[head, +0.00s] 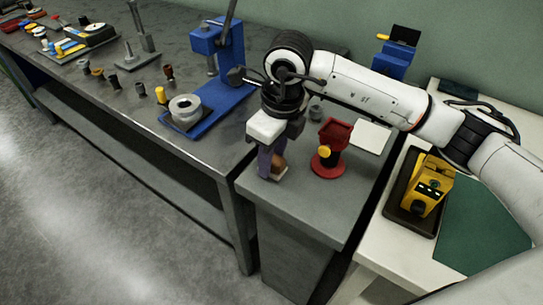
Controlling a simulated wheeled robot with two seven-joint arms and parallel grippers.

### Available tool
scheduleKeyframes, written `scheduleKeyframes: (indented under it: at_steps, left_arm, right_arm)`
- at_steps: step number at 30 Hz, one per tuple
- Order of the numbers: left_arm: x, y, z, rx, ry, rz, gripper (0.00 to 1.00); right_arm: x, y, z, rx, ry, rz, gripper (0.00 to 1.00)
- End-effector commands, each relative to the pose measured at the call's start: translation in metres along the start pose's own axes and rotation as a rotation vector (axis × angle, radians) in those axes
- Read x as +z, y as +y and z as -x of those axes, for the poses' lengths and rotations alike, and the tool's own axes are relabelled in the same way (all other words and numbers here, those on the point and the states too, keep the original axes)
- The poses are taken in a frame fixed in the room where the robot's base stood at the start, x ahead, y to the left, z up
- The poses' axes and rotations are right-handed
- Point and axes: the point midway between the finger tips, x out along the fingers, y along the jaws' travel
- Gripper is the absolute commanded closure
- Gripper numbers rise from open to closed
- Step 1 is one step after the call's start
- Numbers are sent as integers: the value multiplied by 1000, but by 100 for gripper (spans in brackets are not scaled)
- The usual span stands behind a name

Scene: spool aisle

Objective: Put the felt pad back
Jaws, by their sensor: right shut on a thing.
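My right gripper (272,170) reaches in from the right and points down over the grey cabinet top (310,213). It is shut on a small brown block (279,162), partly hidden between the fingers; I cannot tell for sure that this is the felt pad. The block is low, near the cabinet top; I cannot tell whether it touches it. A flat white square (371,137) lies on the same top, to the right, behind a red stand. My left gripper is out of view.
The red stand (331,150) with a yellow knob is right of the gripper. A blue press (215,85) and several small parts are on the long bench (120,110). A yellow device (430,185) sits in a dark tray (395,212) at right. The cabinet's front is clear.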

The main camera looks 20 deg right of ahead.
Motion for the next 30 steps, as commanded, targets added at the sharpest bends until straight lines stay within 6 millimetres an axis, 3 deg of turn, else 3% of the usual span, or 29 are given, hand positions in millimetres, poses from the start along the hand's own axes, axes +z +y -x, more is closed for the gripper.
scheduleKeyframes:
  at_steps: [4,5,8,20,30]
  left_arm:
    - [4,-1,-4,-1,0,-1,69]
    - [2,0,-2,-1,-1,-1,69]
    - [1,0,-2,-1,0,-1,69]
    - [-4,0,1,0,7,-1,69]
    - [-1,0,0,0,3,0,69]
  right_arm:
    - [-1,0,-5,0,0,0,90]
    - [0,0,-3,0,0,0,64]
    - [0,0,-3,0,0,0,51]
    - [1,0,6,-1,-2,0,51]
    - [1,-1,75,-3,-5,0,51]
